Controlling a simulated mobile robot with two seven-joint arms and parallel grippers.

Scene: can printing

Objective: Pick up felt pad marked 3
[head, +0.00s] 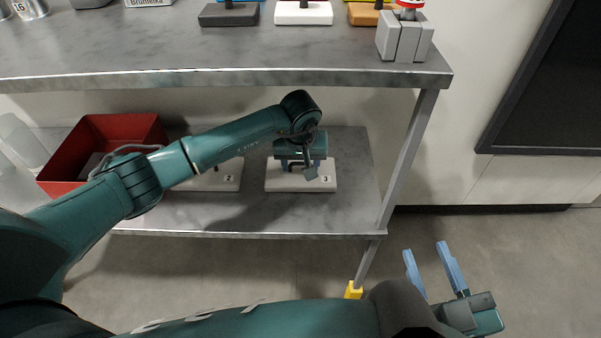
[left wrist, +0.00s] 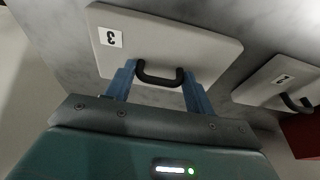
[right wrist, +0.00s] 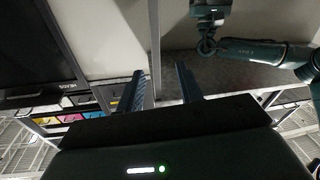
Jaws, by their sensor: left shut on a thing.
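The felt pad marked 3 (head: 290,183) is a pale block with a black handle, on the lower shelf at the right. It also fills the top of the left wrist view (left wrist: 205,50), its "3" label at the left. My left gripper (left wrist: 160,78) is over it, its blue fingers at the two ends of the handle, shut on the handle. In the head view my left gripper (head: 305,160) and wrist partly hide the handle. The pad appears to lie flat on the shelf. My right gripper (head: 427,250) is open and empty, out in front of the table's right end.
The felt pad marked 2 (head: 228,183) lies just left, partly behind my left arm; its handle shows in the left wrist view. A red bin (head: 60,160) stands further left. The upper tabletop (head: 120,60) overhangs the shelf. A table leg (head: 405,165) is at the right.

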